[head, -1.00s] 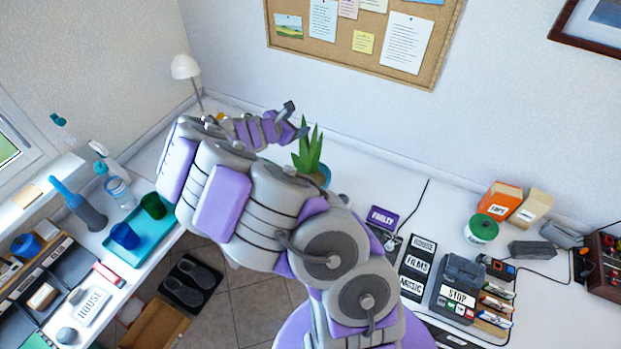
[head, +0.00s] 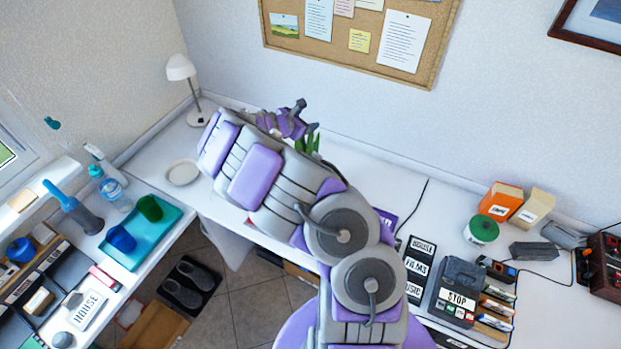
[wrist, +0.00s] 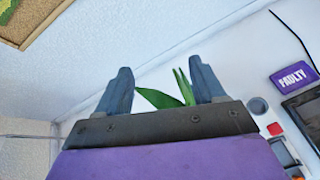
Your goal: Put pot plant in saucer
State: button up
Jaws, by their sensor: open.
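The pot plant's green leaves (head: 311,142) show behind my arm in the head view. Its pot is hidden. In the wrist view the leaves (wrist: 181,92) rise between the two fingers of my gripper (wrist: 162,88), which stand wide apart. I cannot tell how far the fingers are from the pot. In the head view my gripper (head: 296,108) is at the far end of the arm, by the plant. The white saucer (head: 183,173) lies empty on the desk, left of my arm and in front of the lamp.
A white lamp (head: 182,70) stands behind the saucer. A teal tray (head: 142,238) with blue and green cups is at the left. A corkboard (head: 358,38) hangs on the wall.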

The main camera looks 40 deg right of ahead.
jog(key=shift+a+r, duration=0.15)
jog(key=shift+a, duration=0.4)
jog(key=shift+a+r, duration=0.2)
jog(key=shift+a, duration=0.65)
jog(key=c, duration=0.5)
jog(key=shift+d, duration=0.1)
jog(key=shift+c, duration=0.7)
jog(key=shift+s+d+f, duration=0.1)
jog(key=shift+d+f, duration=0.1)
jog(key=shift+d, duration=0.6)
jog(key=c, duration=0.5)
grip_shut()
jog(key=shift+a, duration=0.6)
jog(key=shift+d, duration=0.1)
jog(key=shift+d, duration=0.15)
